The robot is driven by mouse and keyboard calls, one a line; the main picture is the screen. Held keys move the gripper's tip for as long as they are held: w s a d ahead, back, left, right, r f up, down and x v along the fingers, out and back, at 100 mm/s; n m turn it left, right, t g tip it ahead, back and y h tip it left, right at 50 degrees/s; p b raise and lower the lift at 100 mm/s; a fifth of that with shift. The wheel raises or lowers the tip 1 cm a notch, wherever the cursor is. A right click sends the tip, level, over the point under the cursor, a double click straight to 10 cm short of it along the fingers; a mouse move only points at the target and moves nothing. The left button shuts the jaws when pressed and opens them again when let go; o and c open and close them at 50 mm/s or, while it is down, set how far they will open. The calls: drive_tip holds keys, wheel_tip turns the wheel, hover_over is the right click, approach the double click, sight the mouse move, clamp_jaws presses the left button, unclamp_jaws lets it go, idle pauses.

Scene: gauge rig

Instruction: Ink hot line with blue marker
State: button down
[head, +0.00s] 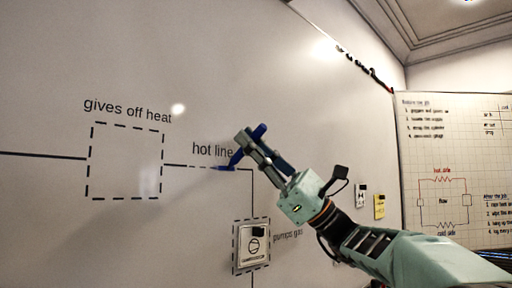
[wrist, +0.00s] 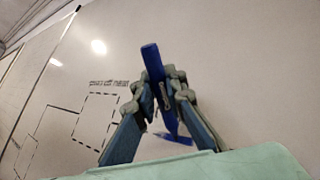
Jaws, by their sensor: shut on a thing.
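My gripper (head: 246,146) is shut on the blue marker (head: 257,133), which slants with its lower end toward the whiteboard. The wrist view shows the marker (wrist: 153,62) between both fingers (wrist: 162,92). The hot line (head: 175,165) runs right from the dashed "gives off heat" box (head: 163,145), with a dashed stretch, then turns down to the pump card (head: 251,245). A short blue stroke (head: 222,168) lies on it below the "hot line" label (head: 212,150); it also shows in the wrist view (wrist: 178,139). The marker's lower end is at this stroke; I cannot tell whether it touches.
The whiteboard (head: 60,60) fills the left and middle. A paper chart (head: 450,160) with a circuit drawing hangs at the far right.

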drive_tip(key=s+a+b, duration=0.4)
drive_tip(key=s+a, duration=0.2)
drive_tip(key=s, duration=0.1)
drive_tip(key=shift+s+a, duration=0.35)
idle(0.7)
drive_tip(key=shift+d+b, duration=0.1)
drive_tip(key=shift+b, duration=0.3)
drive_tip(key=shift+s+d+b, duration=1.2)
drive_tip(key=shift+s+d, duration=0.75)
drive_tip(key=shift+d, duration=0.25)
drive_tip(key=shift+s+d+b, duration=0.5)
drive_tip(key=shift+s+d, duration=0.45)
drive_tip(key=shift+d, duration=0.2)
